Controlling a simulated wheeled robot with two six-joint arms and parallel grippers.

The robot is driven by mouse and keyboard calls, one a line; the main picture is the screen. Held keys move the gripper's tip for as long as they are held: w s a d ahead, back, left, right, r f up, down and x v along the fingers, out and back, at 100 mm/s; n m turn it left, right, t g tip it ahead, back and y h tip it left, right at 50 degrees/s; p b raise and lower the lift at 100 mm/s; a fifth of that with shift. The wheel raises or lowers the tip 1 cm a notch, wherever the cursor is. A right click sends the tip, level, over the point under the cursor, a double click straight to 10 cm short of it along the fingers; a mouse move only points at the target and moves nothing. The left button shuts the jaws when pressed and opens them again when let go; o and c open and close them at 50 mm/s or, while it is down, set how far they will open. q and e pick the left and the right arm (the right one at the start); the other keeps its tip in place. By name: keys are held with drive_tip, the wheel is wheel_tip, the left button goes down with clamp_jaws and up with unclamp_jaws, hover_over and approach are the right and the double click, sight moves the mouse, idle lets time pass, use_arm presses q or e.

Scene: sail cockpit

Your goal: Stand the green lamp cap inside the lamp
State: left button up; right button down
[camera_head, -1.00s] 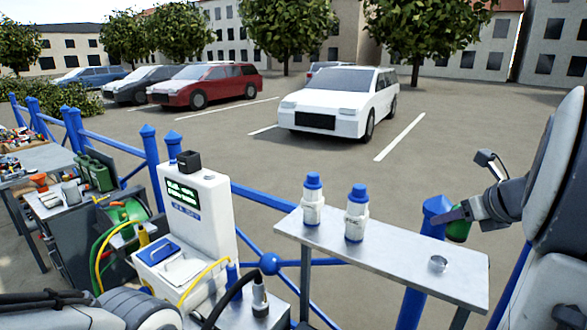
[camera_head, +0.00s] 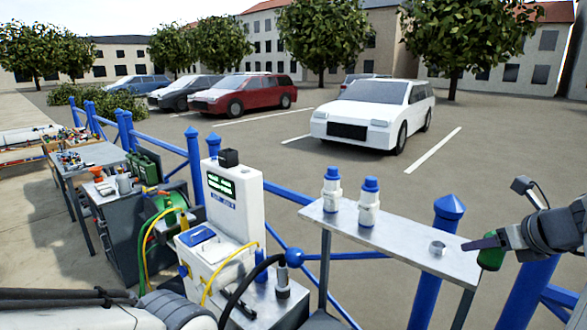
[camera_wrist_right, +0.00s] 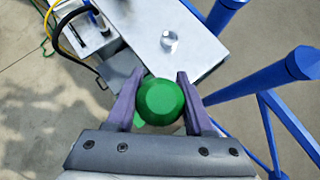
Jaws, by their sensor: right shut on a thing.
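The green lamp cap (camera_head: 490,258) is a rounded green piece held in my right gripper (camera_head: 484,243), just off the right end of the metal shelf (camera_head: 395,240). In the right wrist view the cap (camera_wrist_right: 161,101) sits between the two purple fingers. A small, round, open-topped metal cup (camera_head: 437,248) stands near the shelf's right end; it looks like the lamp's body, but I cannot be sure. It also shows in the wrist view (camera_wrist_right: 169,41), beyond the cap and apart from it. My left gripper is out of view.
Two white bottles with blue caps, the left one (camera_head: 331,189) and the right one (camera_head: 369,203), stand on the shelf's left part. A blue post (camera_head: 447,222) and railing run behind. A white instrument (camera_head: 235,203) and cables stand at left.

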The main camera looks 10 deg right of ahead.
drive_tip(key=w+a+f+n+g+y+b, duration=0.1)
drive_tip(key=w+a+f+n+y, duration=0.2)
drive_tip(key=a+f, duration=0.45)
drive_tip(key=w+a+f+n+y+b, duration=0.2)
drive_tip(key=w+a+f, duration=0.2)
drive_tip(key=f, duration=0.6)
drive_tip(key=s+a+f+n+g+y+b, duration=0.2)
drive_tip(key=a+f+n, duration=0.4)
drive_tip(key=a+f, duration=0.9)
wheel_tip(320, 180, down, 2)
drive_tip(key=shift+s+a+f+g+y, duration=0.15)
drive_tip(key=shift+s+f+g+y, duration=0.05)
drive_tip(key=shift+s+g+y, duration=0.25)
